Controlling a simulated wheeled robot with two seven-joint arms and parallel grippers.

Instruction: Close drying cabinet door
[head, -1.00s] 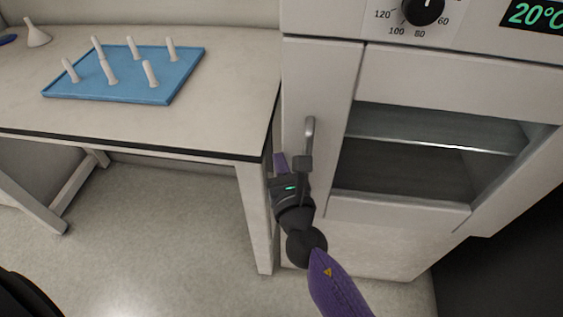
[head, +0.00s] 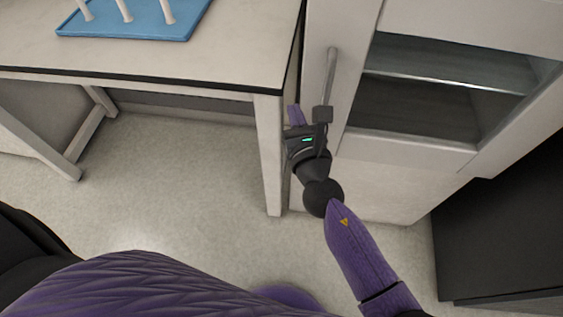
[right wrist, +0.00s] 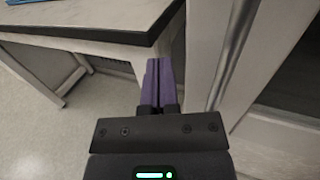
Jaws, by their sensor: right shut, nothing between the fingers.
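The drying cabinet door (head: 405,149) is a pale panel with a glass window, through which shelves show. Its long metal handle (head: 330,78) stands upright near the left edge; the handle also shows in the right wrist view (right wrist: 236,57). I cannot tell whether the door is fully closed. My right gripper (head: 294,116) is just left of the handle's lower end, between the door's left edge and the table. Its purple fingers are together and empty in the right wrist view (right wrist: 157,82). Whether it touches the door is unclear. My left gripper is out of view.
A white table (head: 225,55) with a dark edge stands close on the left, its leg (head: 272,165) beside my right gripper. A blue tray (head: 130,36) with several white pegs lies on it. A black unit (head: 510,220) is at the right. The floor in front is clear.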

